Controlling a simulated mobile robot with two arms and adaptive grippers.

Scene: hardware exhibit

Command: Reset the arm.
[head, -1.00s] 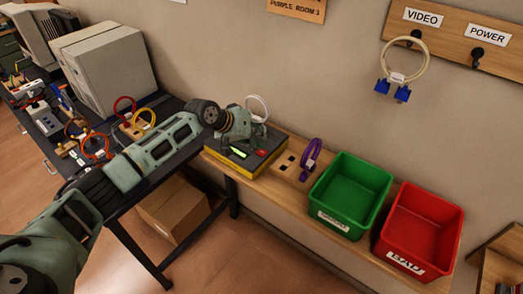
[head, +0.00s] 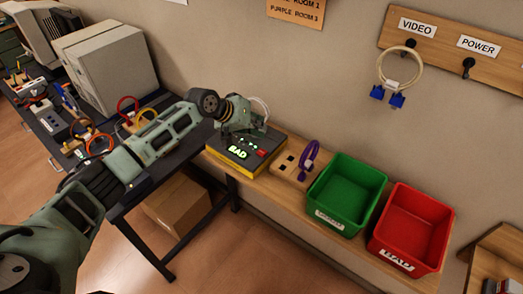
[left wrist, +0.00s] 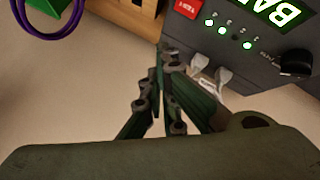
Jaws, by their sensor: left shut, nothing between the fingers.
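My left arm (head: 150,140) reaches in from the left over the dark table. My left gripper (head: 238,128) is over the back left part of a dark tester box with a yellow base (head: 228,168). In the left wrist view the fingers (left wrist: 168,65) are together and empty, close beside the box's edge (left wrist: 225,75). The tester's screen (head: 238,152) reads "BAD" in green, with several green lights lit. Two light grey connectors (left wrist: 212,80) are at the box's side by the fingers. A white cable loop (head: 262,108) shows behind the gripper. My right gripper is not in view.
Right of the tester are a wooden block with a purple cable (head: 309,158), a green bin (head: 345,195) and a red bin (head: 412,228). A hook board (head: 440,55) holds a cream cable (head: 402,72).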

